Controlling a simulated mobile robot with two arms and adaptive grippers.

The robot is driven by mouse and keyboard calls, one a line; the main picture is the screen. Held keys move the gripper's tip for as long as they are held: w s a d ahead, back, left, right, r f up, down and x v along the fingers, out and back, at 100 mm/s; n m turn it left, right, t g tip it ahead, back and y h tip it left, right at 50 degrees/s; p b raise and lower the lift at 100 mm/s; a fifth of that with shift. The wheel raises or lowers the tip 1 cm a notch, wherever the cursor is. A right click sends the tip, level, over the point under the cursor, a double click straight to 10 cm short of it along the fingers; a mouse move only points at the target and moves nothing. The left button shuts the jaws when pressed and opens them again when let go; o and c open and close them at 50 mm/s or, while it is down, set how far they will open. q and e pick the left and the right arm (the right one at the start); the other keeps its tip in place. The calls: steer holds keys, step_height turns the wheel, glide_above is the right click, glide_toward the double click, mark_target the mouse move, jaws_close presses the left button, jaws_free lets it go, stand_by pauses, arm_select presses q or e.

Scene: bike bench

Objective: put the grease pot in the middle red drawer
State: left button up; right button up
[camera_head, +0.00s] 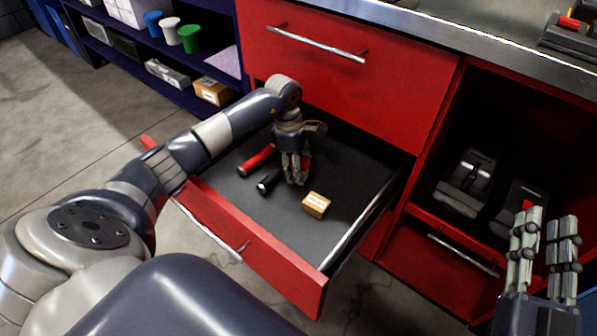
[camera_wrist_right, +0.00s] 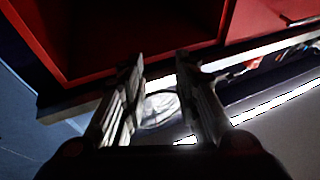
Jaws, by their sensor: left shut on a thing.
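The pulled-out red drawer (camera_head: 255,257) has a dark floor. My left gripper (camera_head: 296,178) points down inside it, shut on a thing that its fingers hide. I cannot make out the shape or colour of that thing, and no grease pot can be picked out for sure. My right gripper (camera_head: 548,222) is open and empty at the lower right, in front of the cabinet. Its parted fingers also show in the right wrist view (camera_wrist_right: 160,70).
The drawer also holds a red grip (camera_head: 257,160), a black grip (camera_head: 270,180) and a small cardboard box (camera_head: 316,205). A shut red drawer (camera_head: 310,75) is above. Blue, white and green pots (camera_head: 189,39) stand on a shelf at the back left. The drawer's right side has free floor.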

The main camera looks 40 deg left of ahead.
arm_select(q)
steer(key=shift+f, duration=0.65)
arm_select(e)
steer(key=shift+s+r+t+y, duration=0.15)
steer(key=shift+s+r+t, duration=0.15)
steer(key=shift+r, duration=0.3)
steer(key=shift+s+r+t+y, duration=0.2)
steer(key=shift+r+t, duration=0.1)
steer(key=shift+r, duration=0.25)
arm_select(q)
steer(key=shift+f, duration=0.1)
arm_select(e)
steer(key=shift+s+r, duration=0.15)
steer(key=shift+r, duration=0.05)
arm_select(q)
steer(key=o, duration=1.2)
steer(key=shift+c, duration=0.2)
arm_select(e)
steer(key=shift+r, duration=0.1)
